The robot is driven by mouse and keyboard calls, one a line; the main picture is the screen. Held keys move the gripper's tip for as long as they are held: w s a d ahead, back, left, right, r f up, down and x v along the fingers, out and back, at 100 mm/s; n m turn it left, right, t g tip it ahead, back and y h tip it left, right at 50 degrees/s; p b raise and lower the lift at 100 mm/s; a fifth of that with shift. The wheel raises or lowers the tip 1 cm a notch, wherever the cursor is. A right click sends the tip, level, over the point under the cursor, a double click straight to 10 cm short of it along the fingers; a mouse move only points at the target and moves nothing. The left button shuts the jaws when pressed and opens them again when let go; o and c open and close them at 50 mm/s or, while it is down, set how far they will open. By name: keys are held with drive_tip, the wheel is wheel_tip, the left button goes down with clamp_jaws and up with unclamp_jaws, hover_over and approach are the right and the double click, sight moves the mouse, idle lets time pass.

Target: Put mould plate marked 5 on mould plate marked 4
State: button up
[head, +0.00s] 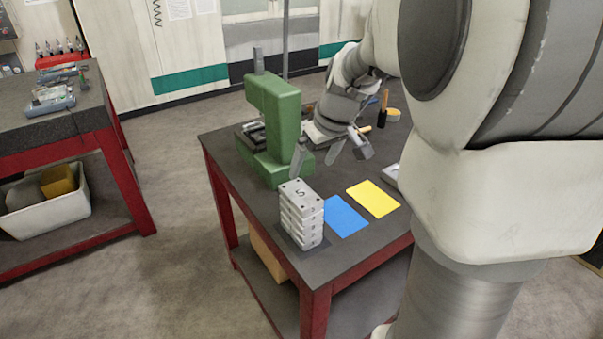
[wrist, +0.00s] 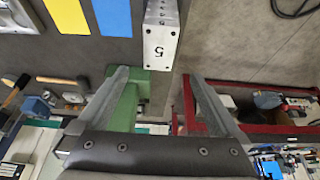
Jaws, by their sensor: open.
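The mould plate marked 5 (head: 301,192) is the top of a neat stack of several grey plates near the table's front left corner. Its 5 also shows in the wrist view (wrist: 162,57). The plates below it (head: 302,228) have small side marks that I cannot read, so I cannot tell which is the plate marked 4. My gripper (head: 348,160) is open and empty, above the table beyond the stack and beside the green press. In the wrist view its fingers (wrist: 157,76) are spread, with the plate marked 5 ahead between them.
A blue mat (head: 345,216) and a yellow mat (head: 373,199) lie bare right of the stack. A pale object (head: 391,172) beyond them is partly hidden by my arm. The green press (head: 275,120) stands behind the stack. Tools lie at the back.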

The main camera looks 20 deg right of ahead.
drive_tip(key=s+a+r, duration=0.1)
drive_tip(key=s+a, duration=0.2)
drive_tip(key=s, duration=0.4)
drive_tip(key=s+a+r+m, duration=0.1)
drive_tip(key=s+a+r, duration=0.1)
drive_tip(key=s+a, duration=0.2)
drive_tip(key=s+a+r+m+t, duration=0.1)
drive_tip(key=s+a, duration=0.3)
drive_tip(key=s, duration=0.5)
drive_tip(key=shift+s+r+h, duration=0.15)
drive_tip(key=shift+s+h, duration=0.25)
